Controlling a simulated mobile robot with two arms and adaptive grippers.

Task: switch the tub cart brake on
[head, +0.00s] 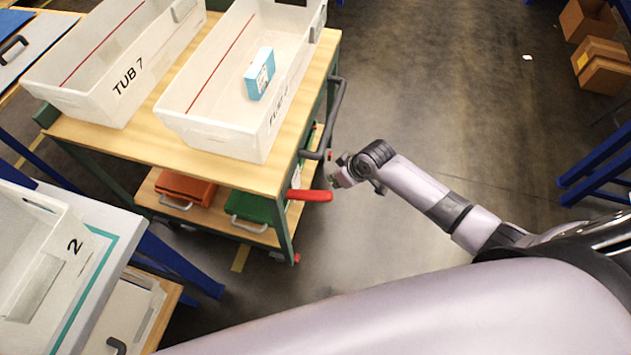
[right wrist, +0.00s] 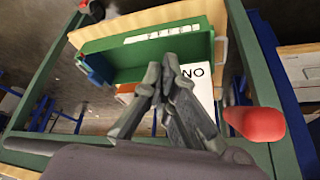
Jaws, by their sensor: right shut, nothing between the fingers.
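The tub cart (head: 130,146) has a wooden top, green legs and a dark push handle (head: 336,118). A red lever (head: 310,195) sticks out to the right from the cart's near right leg. In the right wrist view its rounded red end (right wrist: 255,123) shows at the right. My right gripper (head: 334,180) is just right of the lever's end, apparently apart from it. In the wrist view the gripper's fingers (right wrist: 165,78) are together and empty, left of the red end. My left gripper is out of view.
Tub 7 (head: 72,98) and a second white tub (head: 205,134), holding a blue box (head: 259,73), stand on the cart. Orange (head: 185,188) and green (head: 250,206) cases lie on its lower shelf. Open floor lies right of the cart; cardboard boxes (head: 602,66) stand far right.

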